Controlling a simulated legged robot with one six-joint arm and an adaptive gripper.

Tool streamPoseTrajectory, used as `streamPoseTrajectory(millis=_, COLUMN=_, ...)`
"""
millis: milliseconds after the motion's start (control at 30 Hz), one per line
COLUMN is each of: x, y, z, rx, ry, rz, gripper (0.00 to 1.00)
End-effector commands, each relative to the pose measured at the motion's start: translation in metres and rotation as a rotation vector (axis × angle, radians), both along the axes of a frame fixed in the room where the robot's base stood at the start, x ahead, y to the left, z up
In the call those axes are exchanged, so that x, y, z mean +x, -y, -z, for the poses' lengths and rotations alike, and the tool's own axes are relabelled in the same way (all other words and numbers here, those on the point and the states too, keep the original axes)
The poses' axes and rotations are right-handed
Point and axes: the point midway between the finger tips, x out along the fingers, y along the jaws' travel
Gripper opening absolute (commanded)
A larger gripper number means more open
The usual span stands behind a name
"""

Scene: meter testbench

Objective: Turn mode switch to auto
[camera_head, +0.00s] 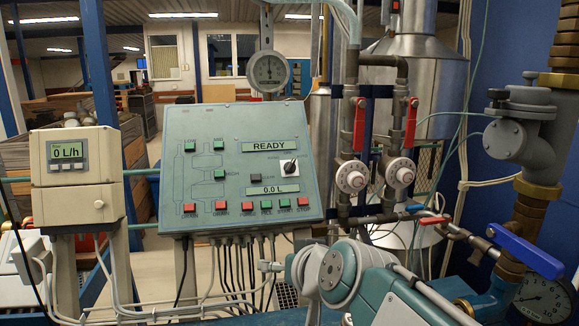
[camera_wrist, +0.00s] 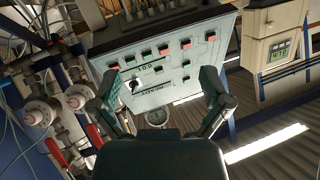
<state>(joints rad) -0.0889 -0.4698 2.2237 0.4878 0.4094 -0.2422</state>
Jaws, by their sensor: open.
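The mode switch (camera_head: 289,167) is a small black knob on a white plate, on the right side of the green control panel (camera_head: 185,130) in the head view. The plate's labels are too small to read. In the wrist view, which is turned nearly upside down, the switch (camera_wrist: 134,86) shows near the left finger, beyond the gripper. My gripper (camera_wrist: 160,78) is open and empty, with its fingers spread in front of the panel (camera_wrist: 205,62). Contact with the switch cannot be seen. In the head view my arm fills the lower right, and the gripper cannot be made out.
The panel carries several red and green buttons and displays reading READY (camera_head: 268,146) and 0.0 L (camera_head: 268,190). A flow meter box (camera_head: 77,196) stands at left. Pipes with red-handled valves (camera_head: 360,125) and a blue-handled valve (camera_head: 520,250) stand to the right of the panel.

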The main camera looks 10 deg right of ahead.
Motion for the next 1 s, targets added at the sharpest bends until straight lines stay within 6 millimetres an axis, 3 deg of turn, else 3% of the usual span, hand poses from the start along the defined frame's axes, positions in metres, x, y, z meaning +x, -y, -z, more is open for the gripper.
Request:
streamPoseTrajectory(millis=200, x=-0.049, y=0.021, z=0.044, rx=-0.037, ry=-0.222, rz=0.019, gripper=0.97)
streamPoseTrajectory(millis=400, x=-0.074, y=0.035, z=0.067, rx=0.005, ry=-0.4, rz=0.085, gripper=0.97)
streamPoseTrajectory(millis=500, x=-0.077, y=0.038, z=0.071, rx=0.079, ry=-0.491, rz=0.138, gripper=0.97)
streamPoseTrajectory(millis=767, x=-0.044, y=0.034, z=0.055, rx=0.374, ry=-0.636, rz=0.25, gripper=0.97)
streamPoseTrajectory(millis=867, x=-0.02, y=0.032, z=0.043, rx=0.513, ry=-0.673, rz=0.285, gripper=0.97)
streamPoseTrajectory(millis=1000, x=0.027, y=0.033, z=0.022, rx=0.761, ry=-0.719, rz=0.332, gripper=0.97)
